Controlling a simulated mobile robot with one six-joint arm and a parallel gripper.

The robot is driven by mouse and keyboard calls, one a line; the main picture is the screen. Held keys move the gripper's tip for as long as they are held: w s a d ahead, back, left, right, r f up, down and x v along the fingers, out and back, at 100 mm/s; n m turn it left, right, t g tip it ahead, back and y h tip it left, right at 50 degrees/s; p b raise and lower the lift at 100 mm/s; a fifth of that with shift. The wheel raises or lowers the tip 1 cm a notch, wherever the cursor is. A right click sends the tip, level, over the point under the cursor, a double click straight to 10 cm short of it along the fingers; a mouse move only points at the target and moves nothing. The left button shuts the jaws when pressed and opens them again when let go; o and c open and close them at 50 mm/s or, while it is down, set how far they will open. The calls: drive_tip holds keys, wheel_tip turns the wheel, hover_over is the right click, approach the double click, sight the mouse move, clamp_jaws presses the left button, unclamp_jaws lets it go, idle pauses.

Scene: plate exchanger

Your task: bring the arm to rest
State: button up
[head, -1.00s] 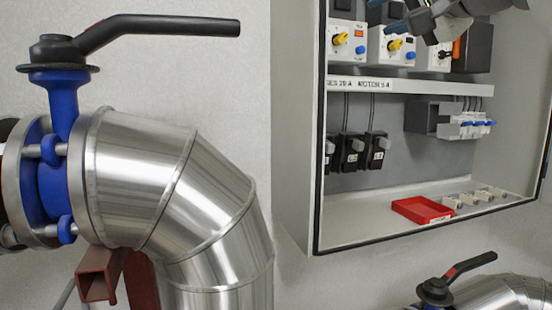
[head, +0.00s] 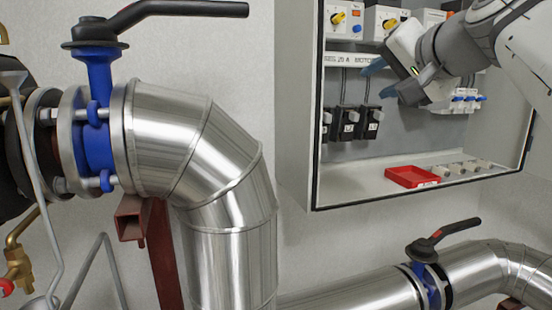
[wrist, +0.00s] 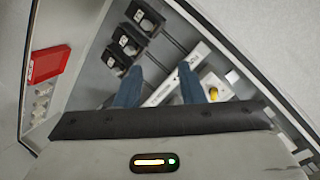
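My gripper (head: 381,80) is in front of the open grey cabinet in the head view, with my arm reaching in from the upper right. Its two blue fingers point left. In the wrist view the fingers (wrist: 158,75) stand apart with nothing between them. Behind them are the cabinet's back panel, a white label strip (wrist: 178,74) and black plug-like devices (wrist: 132,45). I cannot tell how far the fingertips are from these. My gripper hides part of the cabinet's upper right in the head view.
A red tray (head: 411,177) and several small pale blocks (head: 462,168) are on the cabinet floor. Steel pipes (head: 228,190) with blue valves and black levers (head: 440,240) stand left and below. Bare wall lies between the large pipe and the cabinet.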

drive_tip(key=s+f+n+g+h, duration=0.1)
drive_tip(key=s+f, duration=0.4)
drive_tip(key=f, duration=0.9)
drive_tip(key=s+a+f+n+g+h, duration=0.1)
drive_tip(key=s+f+n+g, duration=0.2)
drive_tip(key=f, duration=1.2)
drive_tip(key=s+a+f+n+g+h, duration=0.1)
drive_tip(key=s+f+g, duration=0.5)
drive_tip(key=f, duration=0.9)
drive_tip(key=s+n+h, duration=0.1)
drive_tip(key=s, duration=0.1)
drive_tip(key=shift+s+a+g, duration=0.2)
drive_tip(key=shift+s+g, duration=0.1)
drive_tip(key=shift+f, duration=0.1)
